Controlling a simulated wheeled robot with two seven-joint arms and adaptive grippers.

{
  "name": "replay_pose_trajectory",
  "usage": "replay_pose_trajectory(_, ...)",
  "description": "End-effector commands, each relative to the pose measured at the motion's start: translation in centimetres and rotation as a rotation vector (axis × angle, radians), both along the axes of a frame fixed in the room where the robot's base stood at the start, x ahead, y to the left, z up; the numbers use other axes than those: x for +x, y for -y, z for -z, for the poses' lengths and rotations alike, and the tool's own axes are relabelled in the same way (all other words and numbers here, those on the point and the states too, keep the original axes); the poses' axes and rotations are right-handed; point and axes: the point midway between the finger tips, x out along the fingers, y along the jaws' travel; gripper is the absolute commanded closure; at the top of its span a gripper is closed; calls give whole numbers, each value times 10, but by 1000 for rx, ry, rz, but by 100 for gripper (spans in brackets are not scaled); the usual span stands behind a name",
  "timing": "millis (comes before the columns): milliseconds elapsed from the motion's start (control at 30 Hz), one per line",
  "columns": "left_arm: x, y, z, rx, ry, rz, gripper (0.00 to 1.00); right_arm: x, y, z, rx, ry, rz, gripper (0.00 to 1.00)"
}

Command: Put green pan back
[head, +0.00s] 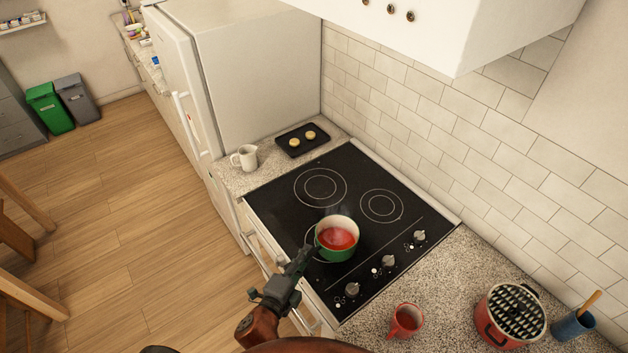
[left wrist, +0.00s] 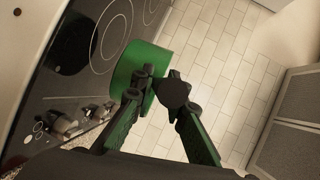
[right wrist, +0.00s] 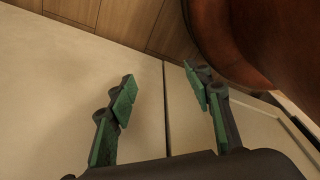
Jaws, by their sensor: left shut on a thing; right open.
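The green pan (head: 338,247), with a pale inside and red contents, stands upright at the front of the black stove top (head: 283,203), over the burner ring nearest me. My left gripper (head: 303,260) is at the pan's near left side. In the left wrist view the green pan wall (left wrist: 138,68) is just beyond the left gripper's fingers (left wrist: 160,88), which are shut at its dark handle; the fingers hide much of the handle. My right gripper (right wrist: 162,88) is open and empty in front of a pale panel.
A black tray (head: 289,146) with two round pieces and a white mug (head: 244,158) stand left of the stove. A red mug (head: 405,320), a red pot (head: 510,317) and a blue cup (head: 572,326) are on the right counter. The hood (head: 440,30) overhangs the stove.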

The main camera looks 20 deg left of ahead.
Motion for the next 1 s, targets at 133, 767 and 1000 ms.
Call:
replay_pose_trajectory(133,31,-21,-16,18,5,50,100,-19,4,-24,-4,-22,6,53)
replay_pose_trajectory(767,134,-124,-80,18,18,72,100,-5,14,-68,-14,-1,2,53)
replay_pose_trajectory(1000,180,-138,-59,16,18,70,100,-10,10,-70,-11,-7,4,53)
